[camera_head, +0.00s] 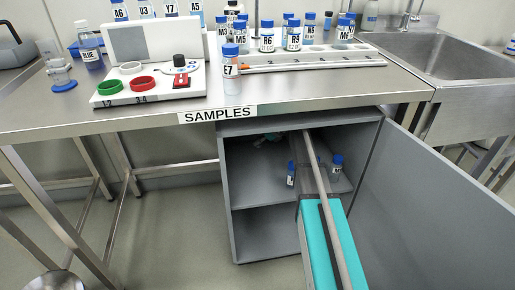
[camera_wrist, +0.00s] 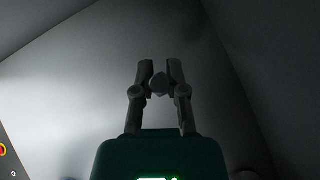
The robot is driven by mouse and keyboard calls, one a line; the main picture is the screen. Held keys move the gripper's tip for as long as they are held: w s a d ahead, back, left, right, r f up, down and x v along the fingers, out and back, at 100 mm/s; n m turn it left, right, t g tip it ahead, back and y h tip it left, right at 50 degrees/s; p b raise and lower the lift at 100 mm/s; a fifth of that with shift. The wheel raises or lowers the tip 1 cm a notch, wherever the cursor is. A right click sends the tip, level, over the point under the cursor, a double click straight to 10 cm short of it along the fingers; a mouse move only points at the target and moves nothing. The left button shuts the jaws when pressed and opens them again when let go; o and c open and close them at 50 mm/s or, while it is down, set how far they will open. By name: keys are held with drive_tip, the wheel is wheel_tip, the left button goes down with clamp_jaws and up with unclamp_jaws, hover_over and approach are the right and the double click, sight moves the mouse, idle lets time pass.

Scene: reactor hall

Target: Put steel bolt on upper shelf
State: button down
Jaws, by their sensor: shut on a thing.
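In the wrist view my gripper (camera_wrist: 159,70) is closed on a small grey rounded piece, the steel bolt (camera_wrist: 158,84), held between the fingers. Only a rounded end of it shows clearly. Behind it is a plain grey surface in dim light. In the head view my arm reaches through the open front of the grey cabinet under the table. The upper shelf (camera_head: 256,187) is the board between its two compartments. The arm extends into the upper compartment; the fingers and bolt cannot be made out clearly there.
Two blue-capped vials stand in the upper compartment, one left (camera_head: 291,174) and one right (camera_head: 337,167) of my arm. The cabinet door (camera_head: 430,210) is swung open to the right. The tabletop (camera_head: 160,115) above carries vials and a rack. The shelf's left part looks clear.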

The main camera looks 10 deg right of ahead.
sight(258, 147)
drive_tip(key=shift+f+b, duration=1.65)
drive_tip(key=shift+f, duration=0.1)
drive_tip(key=c, duration=0.7)
unclamp_jaws()
drive_tip(key=shift+p+v, duration=0.65)
drive_tip(key=shift+v, duration=0.2)
drive_tip(key=shift+p+v, duration=3.55)
drive_tip(key=shift+v, duration=1.65)
